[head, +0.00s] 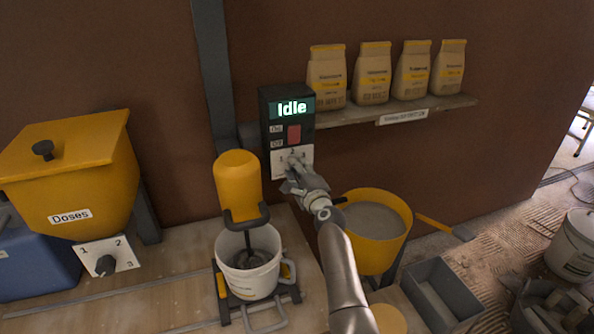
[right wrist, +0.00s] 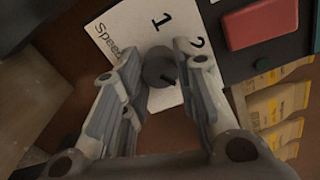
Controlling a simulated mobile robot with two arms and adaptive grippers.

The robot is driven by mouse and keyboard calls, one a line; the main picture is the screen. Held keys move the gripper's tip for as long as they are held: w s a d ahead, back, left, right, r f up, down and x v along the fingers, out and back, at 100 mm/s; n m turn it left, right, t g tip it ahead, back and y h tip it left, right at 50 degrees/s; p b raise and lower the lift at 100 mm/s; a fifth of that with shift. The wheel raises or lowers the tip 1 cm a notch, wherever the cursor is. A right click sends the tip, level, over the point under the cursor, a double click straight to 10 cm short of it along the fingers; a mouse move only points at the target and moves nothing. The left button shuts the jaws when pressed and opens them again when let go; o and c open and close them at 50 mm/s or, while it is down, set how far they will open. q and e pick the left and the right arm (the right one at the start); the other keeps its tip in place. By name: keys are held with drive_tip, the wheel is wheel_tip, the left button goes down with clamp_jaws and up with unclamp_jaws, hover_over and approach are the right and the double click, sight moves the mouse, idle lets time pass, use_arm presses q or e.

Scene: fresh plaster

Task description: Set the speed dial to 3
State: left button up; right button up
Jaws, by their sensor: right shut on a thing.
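The speed dial is a dark round knob (right wrist: 160,68) on a white plate marked "Speed" (right wrist: 115,35). In the right wrist view the numbers 1 and 2 show, and the 3 is hidden behind a finger. My right gripper (head: 296,166) is at the plate's lower part in the head view. Its fingers (right wrist: 155,62) stand on both sides of the knob and are shut on it. A short dark mark shows on the knob, but I cannot tell which number it points to. My left gripper is not in view.
The control box (head: 267,128) reads "Idle" and has a red switch (head: 294,133) above the dial. A mixer (head: 239,178) over a white bucket (head: 248,281) stands below left. A yellow tub (head: 401,254) is beside my right arm. A separate "Doses" knob (head: 106,265) is at left.

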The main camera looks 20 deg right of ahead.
drive_tip(key=shift+f, duration=0.1)
drive_tip(key=o, duration=1.1)
drive_tip(key=shift+c, duration=0.2)
